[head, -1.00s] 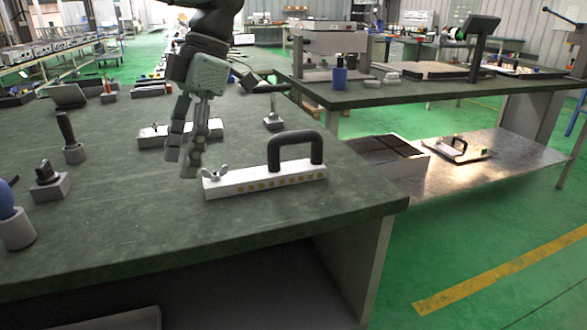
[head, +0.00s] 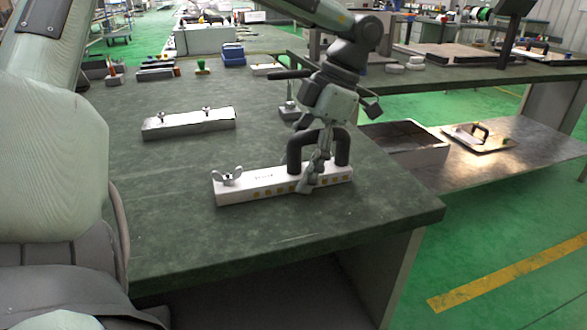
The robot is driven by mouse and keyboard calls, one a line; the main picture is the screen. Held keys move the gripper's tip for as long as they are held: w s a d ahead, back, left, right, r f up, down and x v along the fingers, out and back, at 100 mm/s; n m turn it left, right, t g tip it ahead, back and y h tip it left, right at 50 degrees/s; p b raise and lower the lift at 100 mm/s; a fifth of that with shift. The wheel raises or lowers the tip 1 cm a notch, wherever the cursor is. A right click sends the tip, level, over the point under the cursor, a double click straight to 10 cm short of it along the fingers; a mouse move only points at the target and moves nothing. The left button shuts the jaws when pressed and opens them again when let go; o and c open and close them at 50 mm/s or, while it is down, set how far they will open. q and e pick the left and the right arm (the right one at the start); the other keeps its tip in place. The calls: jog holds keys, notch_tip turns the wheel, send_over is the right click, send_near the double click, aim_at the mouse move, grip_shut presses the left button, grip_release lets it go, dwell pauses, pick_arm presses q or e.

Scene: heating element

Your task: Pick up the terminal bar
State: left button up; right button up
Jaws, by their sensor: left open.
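The terminal bar (head: 240,190) is a white bar with yellow squares along its front, a wing nut at its left end and a black arched handle (head: 342,150). It lies on the dark green table near the right front corner. My left gripper (head: 311,185) points down at the handle, its fingers overlapping the arch and the bar's front in the picture. It is open. I cannot tell whether the fingers touch the handle or stand in front of it. The gripper hides the handle's middle. My right gripper is not in view.
A second white bar (head: 190,124) with two small knobs lies behind and to the left on the table (head: 170,180). A small clamp-like block (head: 288,110) stands behind the gripper. A lower shelf (head: 490,165) holds a handled plate (head: 481,138). The table front is clear.

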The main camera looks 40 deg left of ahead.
pick_arm(q)
jog(key=shift+r, duration=0.1)
grip_shut()
dwell(0.3)
